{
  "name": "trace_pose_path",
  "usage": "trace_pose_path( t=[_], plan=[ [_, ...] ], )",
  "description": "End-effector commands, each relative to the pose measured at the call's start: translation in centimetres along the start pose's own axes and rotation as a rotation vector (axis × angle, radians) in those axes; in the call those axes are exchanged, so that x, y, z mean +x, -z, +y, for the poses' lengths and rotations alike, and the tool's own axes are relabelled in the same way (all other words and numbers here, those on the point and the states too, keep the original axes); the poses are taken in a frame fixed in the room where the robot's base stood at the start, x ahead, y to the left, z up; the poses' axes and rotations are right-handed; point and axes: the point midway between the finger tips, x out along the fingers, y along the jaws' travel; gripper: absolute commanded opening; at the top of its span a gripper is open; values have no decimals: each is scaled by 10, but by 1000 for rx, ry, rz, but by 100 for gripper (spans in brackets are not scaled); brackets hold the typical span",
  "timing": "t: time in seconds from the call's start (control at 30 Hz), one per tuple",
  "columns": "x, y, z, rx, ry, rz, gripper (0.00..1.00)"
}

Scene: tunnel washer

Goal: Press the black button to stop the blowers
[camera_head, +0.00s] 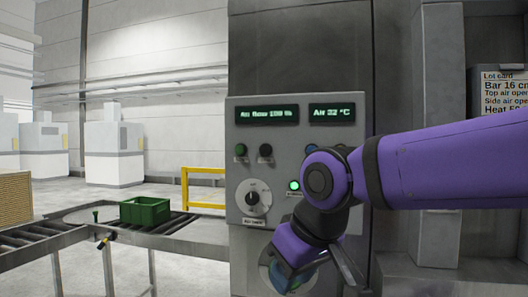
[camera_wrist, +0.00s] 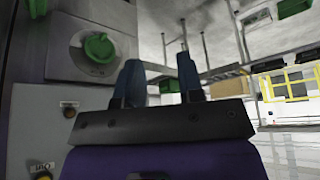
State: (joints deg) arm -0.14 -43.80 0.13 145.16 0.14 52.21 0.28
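The black button (camera_head: 265,150) is on the upper part of the grey control panel (camera_head: 262,180), just right of a green button (camera_head: 240,149) and under the left display. Nothing covers it in the head view. I cannot make it out in the wrist view. My gripper is low in front of the panel, below and to the right of the button and apart from it. In the wrist view my gripper (camera_wrist: 160,73) has its two fingers apart with nothing between them. In the head view its fingertips are not clear.
A black dial (camera_head: 253,198) and a lit green lamp (camera_head: 294,185) are lower on the panel. A green knob (camera_wrist: 98,47) is beside my fingers in the wrist view. A roller conveyor (camera_head: 60,235) with a green crate (camera_head: 145,210) and a yellow rail (camera_head: 205,205) stand left.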

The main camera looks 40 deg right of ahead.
Motion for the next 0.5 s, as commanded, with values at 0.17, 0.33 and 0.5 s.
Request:
trace_pose_path(
  t=[0.17,0.33,0.5],
  plan=[
    [0,0,0,0,0,0,0],
    [0,0,0,0,0,0,0],
    [0,0,0,0,0,0,0]
  ],
)
